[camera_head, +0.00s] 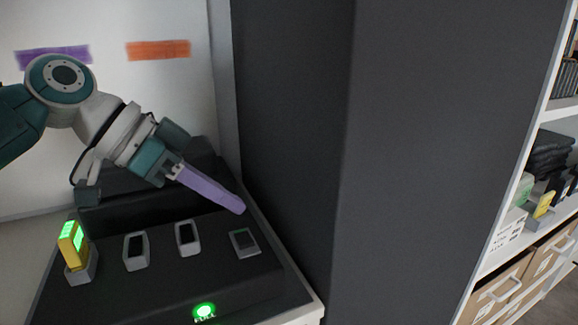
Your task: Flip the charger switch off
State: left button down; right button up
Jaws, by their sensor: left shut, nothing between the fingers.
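The charger (165,285) is a dark block on a pale surface at lower left. A small grey-framed piece with a dark face (244,243) sits at its right end; I cannot tell for certain whether it is the switch or its position. A round light (204,311) glows green on the charger's front, with small unreadable lettering below. My left gripper (238,207) has long purple fingers, shut and empty. They point down and right, with the tips just above the grey-framed piece in the picture, seemingly apart from it. My right gripper is out of view.
A yellow device (72,244) with a green screen stands in the charger's left cradle. Two empty grey cradles (136,251) (188,238) sit beside it. A tall dark panel (345,150) rises close on the right. Shelves with boxes (510,285) stand at far right.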

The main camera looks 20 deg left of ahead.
aim_at(244, 239)
pick_arm(q)
jog(key=shift+s+d+f, duration=0.1)
jog(key=shift+d+f, duration=0.05)
jog(key=shift+f, duration=0.95)
jog(key=shift+d+f, duration=0.15)
jog(key=shift+f, duration=0.9)
